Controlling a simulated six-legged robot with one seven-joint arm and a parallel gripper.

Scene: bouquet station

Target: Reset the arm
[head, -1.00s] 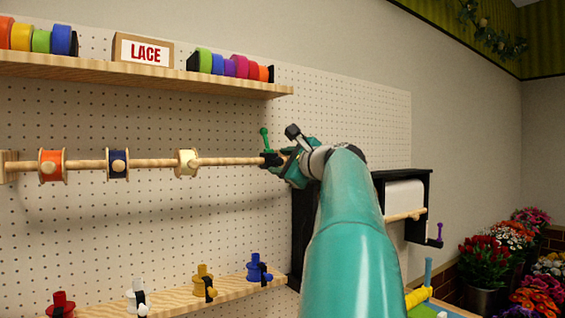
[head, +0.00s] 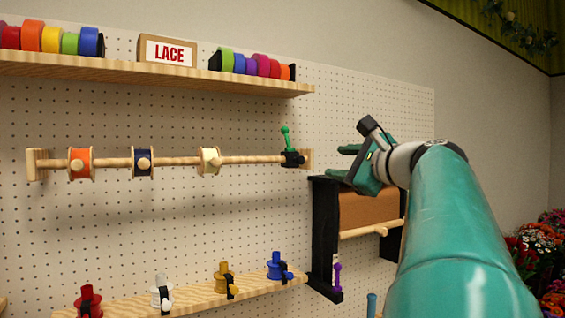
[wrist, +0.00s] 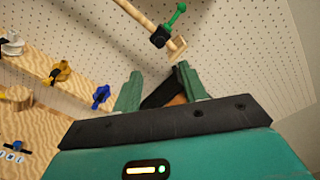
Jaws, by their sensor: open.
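My gripper (head: 350,162) is open and empty in the head view. It is held in the air to the right of the rod's right end, in front of the pegboard. In the wrist view its two green fingers (wrist: 157,90) are spread with nothing between them. The wooden rod (head: 250,160) carries an orange, a dark blue and a cream ribbon spool. A black clamp with a green handle (head: 287,138) sits near the rod's right end, apart from my gripper. The clamp also shows in the wrist view (wrist: 160,37).
A black-sided paper roll holder (head: 325,235) is just below my gripper. An upper shelf (head: 150,70) holds ribbon rolls and a LACE sign. A lower shelf (head: 190,298) holds red, white, yellow and blue pieces. Flowers (head: 540,240) stand at the right.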

